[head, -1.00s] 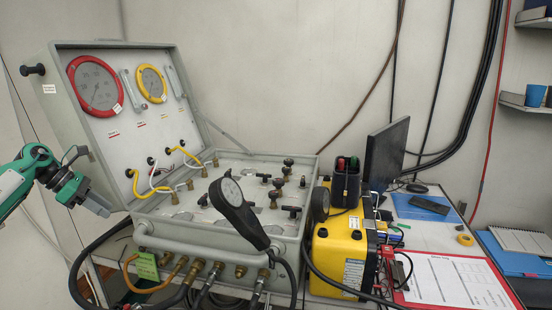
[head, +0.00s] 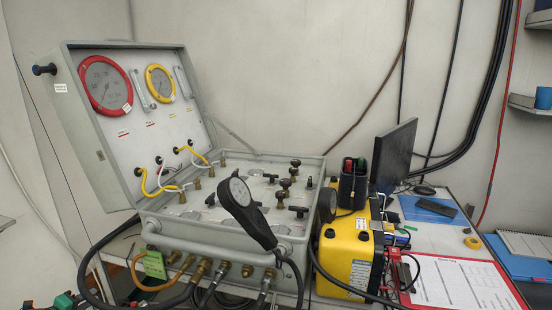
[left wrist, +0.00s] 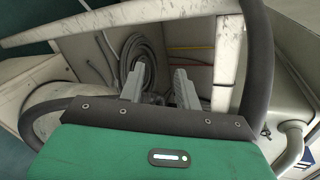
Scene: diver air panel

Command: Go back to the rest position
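The grey diver air panel (head: 220,238) stands open on the table in the head view, its lid raised with a red-rimmed gauge (head: 105,85) and a yellow-rimmed gauge (head: 160,84). Beyond the fingers are a pale frame bar and a coiled grey hose (left wrist: 142,60). My right gripper is in neither view.
A black handheld gauge (head: 244,210) leans at the panel's front. A yellow case (head: 345,255), a monitor (head: 393,157) and a red clipboard (head: 455,285) lie to the right. Thick hoses (head: 92,265) hang at the panel's front left. Free space lies left of the panel.

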